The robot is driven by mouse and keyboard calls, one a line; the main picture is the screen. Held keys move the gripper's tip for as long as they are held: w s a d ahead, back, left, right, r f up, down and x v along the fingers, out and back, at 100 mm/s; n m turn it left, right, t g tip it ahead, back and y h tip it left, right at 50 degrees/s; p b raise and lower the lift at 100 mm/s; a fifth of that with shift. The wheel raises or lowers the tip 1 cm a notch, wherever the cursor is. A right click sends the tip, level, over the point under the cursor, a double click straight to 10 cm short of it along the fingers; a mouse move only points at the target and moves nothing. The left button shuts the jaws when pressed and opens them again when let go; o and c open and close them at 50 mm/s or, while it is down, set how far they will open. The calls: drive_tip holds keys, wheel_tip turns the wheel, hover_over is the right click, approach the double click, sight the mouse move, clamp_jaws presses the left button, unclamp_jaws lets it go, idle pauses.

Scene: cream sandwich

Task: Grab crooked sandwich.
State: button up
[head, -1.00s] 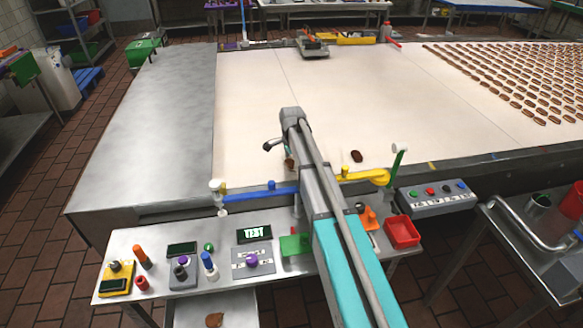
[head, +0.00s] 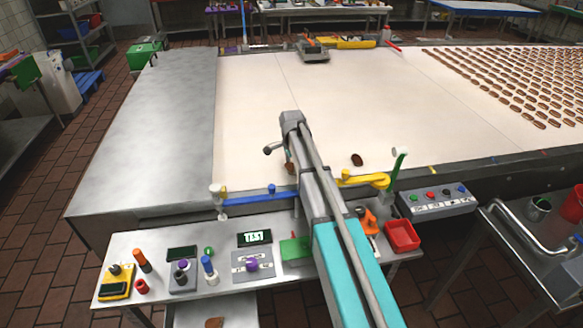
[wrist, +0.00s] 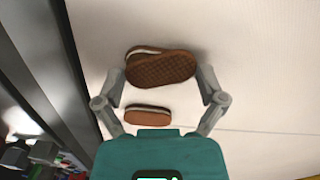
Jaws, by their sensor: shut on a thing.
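My gripper (wrist: 160,78) is shut on a brown sandwich (wrist: 158,68). The sandwich has a waffle-patterned face and a pale cream line along its upper edge, and it sits tilted between the fingertips. A second, smaller-looking reddish-brown sandwich (wrist: 148,117) lies on the pale belt (wrist: 260,100), apart from the fingers. In the head view my arm hides most of the gripper, and only a bit of brown (head: 290,168) shows beside the arm. A dark sandwich (head: 357,160) lies on the belt to the right of the arm.
Rows of many sandwiches (head: 510,85) cover the belt's far right. A blue bar (head: 250,195) and a yellow bar (head: 360,180) stand along the near belt edge. A control table (head: 215,240) with buttons and a red tray (head: 402,235) is in front. The belt's middle is clear.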

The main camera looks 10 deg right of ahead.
sight(292, 166)
drive_tip(key=shift+r, duration=0.15)
wheel_tip(292, 166, up, 3)
drive_tip(key=p, duration=0.3)
drive_tip(key=s+d+r+p, duration=0.4)
drive_tip(key=s+r+p, duration=0.5)
drive_tip(key=s, duration=0.4)
drive_tip(key=shift+s+r+p, duration=0.2)
drive_tip(key=shift+r+p, duration=0.15)
drive_tip(key=shift+p, duration=0.15)
